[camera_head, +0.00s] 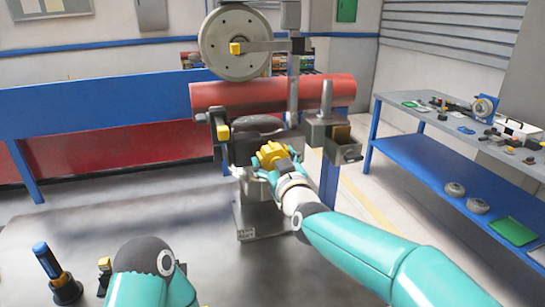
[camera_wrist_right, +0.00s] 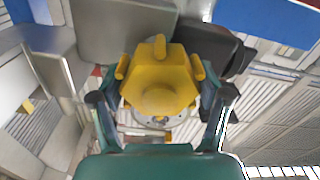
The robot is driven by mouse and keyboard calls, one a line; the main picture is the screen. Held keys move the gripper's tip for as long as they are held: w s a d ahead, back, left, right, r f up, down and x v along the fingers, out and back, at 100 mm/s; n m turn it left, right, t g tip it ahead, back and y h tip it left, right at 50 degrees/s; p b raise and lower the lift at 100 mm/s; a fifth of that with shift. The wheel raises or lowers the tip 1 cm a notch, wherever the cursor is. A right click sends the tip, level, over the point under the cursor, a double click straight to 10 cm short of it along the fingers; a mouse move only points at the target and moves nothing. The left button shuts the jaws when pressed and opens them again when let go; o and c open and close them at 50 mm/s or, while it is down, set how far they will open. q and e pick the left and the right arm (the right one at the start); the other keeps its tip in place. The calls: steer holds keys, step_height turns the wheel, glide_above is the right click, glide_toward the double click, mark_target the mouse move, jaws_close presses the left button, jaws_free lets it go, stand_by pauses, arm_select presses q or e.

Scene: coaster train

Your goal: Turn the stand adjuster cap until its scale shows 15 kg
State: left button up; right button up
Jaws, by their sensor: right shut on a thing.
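The yellow lobed adjuster cap (camera_head: 272,155) sits on the grey stand (camera_head: 250,218), below the red tube. My right gripper (camera_head: 272,170) is shut on the cap, with its fingers on either side of it. In the right wrist view the cap (camera_wrist_right: 160,82) fills the middle between the two dark fingertips. I cannot read any scale numbers in either view. My left arm shows at the bottom of the head view, but its gripper cannot be made out.
A red tube (camera_head: 270,92) and a grey wheel (camera_head: 235,42) stand above the cap. A blue-handled tool (camera_head: 46,262) stands at the lower left of the grey table (camera_head: 150,222). A blue-framed bench (camera_head: 440,165) with small parts is at the right.

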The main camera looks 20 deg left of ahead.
steer(key=n, duration=0.2)
steer(key=f+n+p, duration=0.1)
steer(key=n, duration=0.2)
steer(key=shift+n, duration=0.3)
steer(key=n+p, duration=0.1)
steer(key=n, duration=0.4)
steer(key=n+p, duration=0.1)
steer(key=n, duration=0.4)
steer(key=shift+r+n, duration=0.1)
steer(key=shift+n, duration=0.3)
steer(key=n+p, duration=0.1)
steer(key=n, duration=0.4)
steer(key=shift+n, duration=0.3)
steer(key=o, duration=1)
steer(key=shift+c, duration=0.2)
steer(key=shift+o, duration=0.9)
steer(key=shift+r, duration=0.25)
